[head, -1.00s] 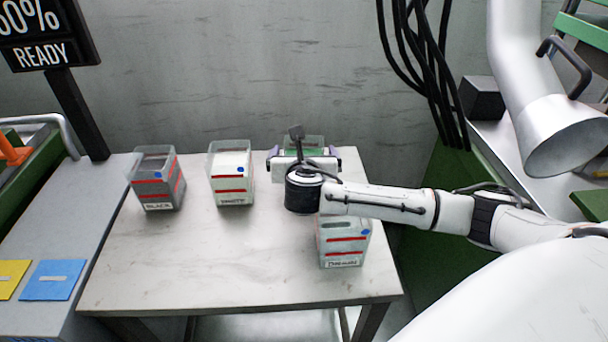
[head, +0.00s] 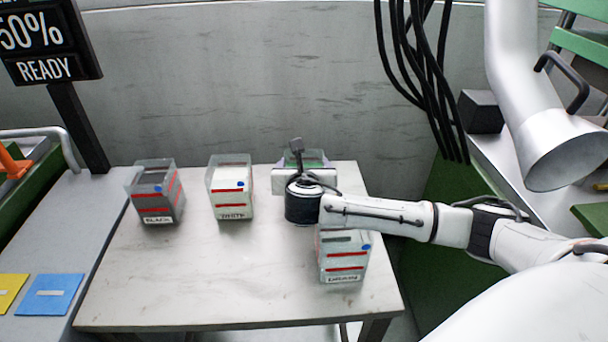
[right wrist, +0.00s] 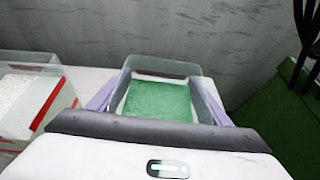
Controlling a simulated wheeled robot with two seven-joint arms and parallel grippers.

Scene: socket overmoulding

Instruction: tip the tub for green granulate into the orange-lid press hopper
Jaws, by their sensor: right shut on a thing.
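The tub of green granulate (right wrist: 160,99) stands at the back right of the table. In the right wrist view it is clear-walled and filled with green grains. In the head view only its upper back part (head: 313,154) shows; my gripper and wrist hide the rest. My right gripper (head: 303,166) is shut on the tub, with a pale purple finger against each side in the right wrist view. The tub looks upright. My left gripper is not in view. An orange part (head: 14,151) shows at the left edge; I cannot tell whether it is the hopper lid.
A black-labelled tub (head: 156,192) and a white-labelled tub (head: 231,190) stand left on the table (head: 220,285). Another tub (head: 342,262) stands in front, under my right forearm. A READY sign (head: 47,68) stands at left. Cables (head: 425,90) hang at the right.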

